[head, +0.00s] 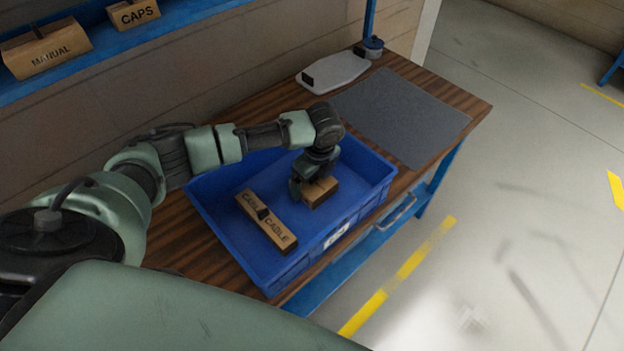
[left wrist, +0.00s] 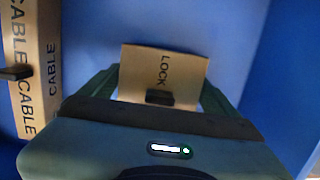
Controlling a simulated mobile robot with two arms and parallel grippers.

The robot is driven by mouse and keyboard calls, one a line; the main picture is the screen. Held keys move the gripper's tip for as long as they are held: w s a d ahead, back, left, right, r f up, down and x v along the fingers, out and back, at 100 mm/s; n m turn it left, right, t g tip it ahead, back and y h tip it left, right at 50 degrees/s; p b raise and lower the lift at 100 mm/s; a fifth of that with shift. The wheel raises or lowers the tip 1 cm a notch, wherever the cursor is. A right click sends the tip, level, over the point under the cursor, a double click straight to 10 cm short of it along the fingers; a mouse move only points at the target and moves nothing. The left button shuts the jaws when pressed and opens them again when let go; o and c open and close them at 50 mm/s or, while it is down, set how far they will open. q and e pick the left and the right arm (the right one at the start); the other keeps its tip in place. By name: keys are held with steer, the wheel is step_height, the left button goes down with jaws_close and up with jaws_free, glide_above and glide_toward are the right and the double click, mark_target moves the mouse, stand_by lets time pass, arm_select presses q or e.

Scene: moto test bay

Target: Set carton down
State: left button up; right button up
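A small brown carton marked LOCK (left wrist: 185,75) is inside the blue crate (head: 275,284), and it also shows in the head view (head: 322,192). It looks to be down on the crate floor, though its underside is hidden. My left gripper (head: 310,190) is right above it, pointing down. In the left wrist view the green fingers (left wrist: 160,85) stand apart at the carton's two sides, and the black grip tab (left wrist: 160,97) shows free between them. My right gripper is not in view.
A longer CABLE carton (head: 266,222) lies in the crate to the left of the LOCK carton. The wooden bench also holds a grey mat (head: 405,115), a pale flat board (head: 335,72) and a small round container (head: 373,46). A blue shelf with MANUAL (head: 46,48) and CAPS (head: 133,13) boxes is behind.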

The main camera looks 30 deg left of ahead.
mark_target(317, 183)
arm_select(q)
steer(key=r, duration=0.4)
steer(key=d+r, duration=0.1)
steer(key=r, duration=0.3)
steer(key=r+b, duration=0.1)
steer(key=r, duration=0.3)
steer(key=shift+s+d+r, duration=0.1)
steer(key=shift+s+d, duration=0.2)
steer(key=shift+d, duration=0.1)
